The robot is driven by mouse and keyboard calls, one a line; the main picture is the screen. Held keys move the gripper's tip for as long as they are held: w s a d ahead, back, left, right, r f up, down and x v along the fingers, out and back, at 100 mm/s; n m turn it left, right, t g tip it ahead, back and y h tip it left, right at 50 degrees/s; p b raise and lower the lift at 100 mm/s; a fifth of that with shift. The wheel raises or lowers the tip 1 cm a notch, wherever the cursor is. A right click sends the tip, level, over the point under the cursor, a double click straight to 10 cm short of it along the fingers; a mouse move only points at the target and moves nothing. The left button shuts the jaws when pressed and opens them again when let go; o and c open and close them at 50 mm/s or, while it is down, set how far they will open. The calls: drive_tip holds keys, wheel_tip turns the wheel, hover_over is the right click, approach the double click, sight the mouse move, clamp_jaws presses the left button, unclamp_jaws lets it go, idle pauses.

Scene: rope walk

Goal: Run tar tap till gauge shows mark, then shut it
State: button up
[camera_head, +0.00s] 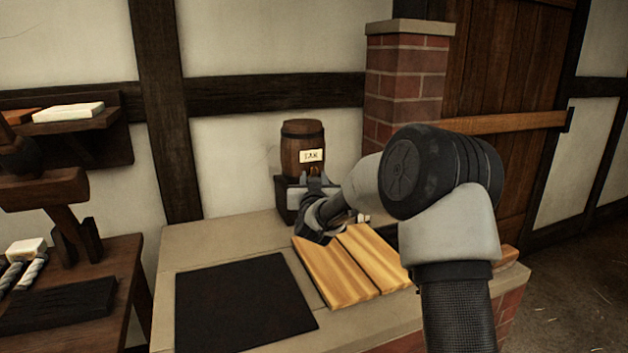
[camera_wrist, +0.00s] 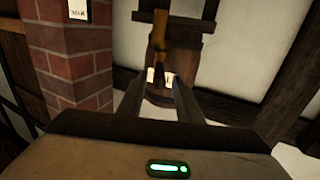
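A small dark wooden tar barrel (camera_head: 303,135) with a white TAR label (camera_head: 312,155) stands on a dark block (camera_head: 286,195) at the back of the bench. My gripper (camera_head: 322,183) is in front of the barrel, and my arm hides part of that area. In the wrist view a brass-coloured tap (camera_wrist: 159,42) shows beyond and between my two fingers (camera_wrist: 164,85), which are apart. I cannot tell whether they touch the tap. The barrel's label is partly visible between the fingers. I cannot make out a gauge or its mark.
Light wooden boards (camera_head: 335,275) and a black mat (camera_head: 240,302) lie on the bench. A brick pillar (camera_head: 405,85) rises behind my arm; it also shows in the wrist view (camera_wrist: 78,60). A side table (camera_head: 125,262) with tools stands at the left.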

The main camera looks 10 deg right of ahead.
drive_tip(key=shift+s, duration=0.1)
drive_tip(key=s+a+p, duration=0.1)
drive_tip(key=s+a, duration=0.1)
drive_tip(key=s, duration=1.5)
drive_tip(key=shift+a, duration=0.35)
